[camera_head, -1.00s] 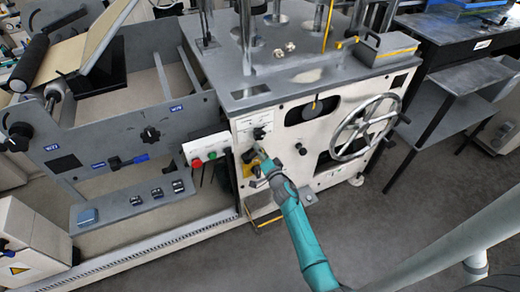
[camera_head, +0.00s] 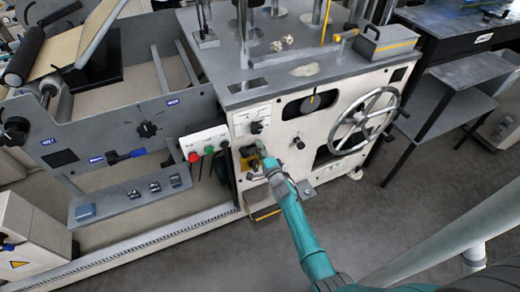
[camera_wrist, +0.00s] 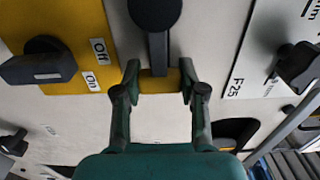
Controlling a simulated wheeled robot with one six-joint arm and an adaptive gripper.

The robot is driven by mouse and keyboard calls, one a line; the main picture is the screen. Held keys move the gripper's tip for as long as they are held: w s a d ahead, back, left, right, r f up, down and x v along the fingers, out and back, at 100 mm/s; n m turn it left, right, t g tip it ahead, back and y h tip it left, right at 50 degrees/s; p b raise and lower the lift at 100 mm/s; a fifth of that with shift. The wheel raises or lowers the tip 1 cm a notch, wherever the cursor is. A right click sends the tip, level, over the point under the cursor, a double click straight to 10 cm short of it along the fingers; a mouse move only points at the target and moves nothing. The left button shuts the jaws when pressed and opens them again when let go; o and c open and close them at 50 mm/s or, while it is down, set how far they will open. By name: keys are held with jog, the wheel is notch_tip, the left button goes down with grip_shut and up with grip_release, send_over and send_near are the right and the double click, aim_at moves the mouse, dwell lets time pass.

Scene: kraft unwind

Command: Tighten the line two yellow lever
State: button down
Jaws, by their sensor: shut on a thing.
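In the wrist view, a lever (camera_wrist: 158,50) has a round black hub at the top, a black stem pointing down and a yellow end piece (camera_wrist: 160,82). My gripper (camera_wrist: 160,76) has one finger on each side of the yellow end and is shut on it. In the head view, my gripper (camera_head: 268,163) is at the white front panel (camera_head: 285,145), beside the yellow switch plate (camera_head: 250,158). My gripper and arm hide most of the lever there.
A black switch (camera_wrist: 38,68) on a yellow On/Off plate is left of my gripper; a black knob (camera_wrist: 298,66) is to the right. In the head view, a spoked handwheel (camera_head: 363,119) stands out at the right. A button box (camera_head: 205,146) is at the left. The floor in front is clear.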

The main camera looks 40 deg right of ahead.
jog(key=shift+f, duration=0.1)
jog(key=c, duration=0.6)
grip_release()
jog(key=shift+c, duration=0.2)
jog(key=v, duration=1.2)
